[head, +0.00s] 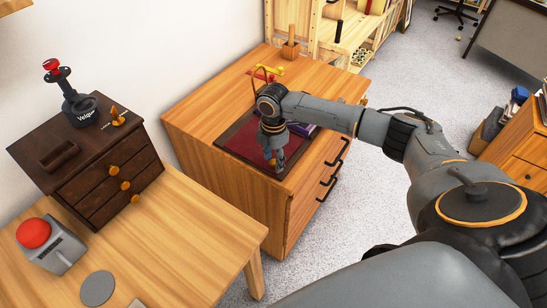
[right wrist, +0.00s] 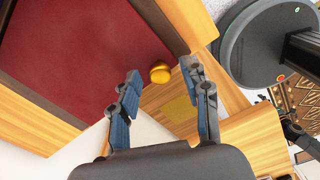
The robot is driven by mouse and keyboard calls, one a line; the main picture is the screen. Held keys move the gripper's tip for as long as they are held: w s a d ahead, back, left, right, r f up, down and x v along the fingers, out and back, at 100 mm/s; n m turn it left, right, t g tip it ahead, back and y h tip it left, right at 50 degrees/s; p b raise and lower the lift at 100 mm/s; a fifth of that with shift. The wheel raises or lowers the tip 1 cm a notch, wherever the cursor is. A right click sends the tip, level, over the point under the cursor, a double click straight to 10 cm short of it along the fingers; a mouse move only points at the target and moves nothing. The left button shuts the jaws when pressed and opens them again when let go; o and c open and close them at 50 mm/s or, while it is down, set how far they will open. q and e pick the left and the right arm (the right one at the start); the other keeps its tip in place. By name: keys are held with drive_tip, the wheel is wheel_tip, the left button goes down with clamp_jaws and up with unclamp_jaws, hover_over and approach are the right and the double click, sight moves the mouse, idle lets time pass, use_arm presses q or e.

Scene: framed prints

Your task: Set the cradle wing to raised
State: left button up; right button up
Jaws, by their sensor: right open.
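A dark-framed panel with a deep red face (head: 243,141) lies on top of the wooden drawer cabinet. I take it for the cradle wing, but no label on it is readable. In the right wrist view the red face (right wrist: 85,45) fills the upper left, with a round yellow knob (right wrist: 160,74) near its edge. My right gripper (head: 275,164) is over the panel, pointing down. In the right wrist view its two fingers (right wrist: 162,80) are apart, and the knob appears between their tips. I cannot tell whether they touch it. My left gripper is not in view.
The drawer cabinet (head: 225,190) has black handles on its front. A purple item (head: 301,130) lies behind my gripper. A brass hook-like piece (head: 270,70) stands at the back. A dark drawer box (head: 125,185) and a red button box (head: 45,245) stand on the left table.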

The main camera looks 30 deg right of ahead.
drive_tip(key=shift+c, duration=0.8)
clamp_jaws()
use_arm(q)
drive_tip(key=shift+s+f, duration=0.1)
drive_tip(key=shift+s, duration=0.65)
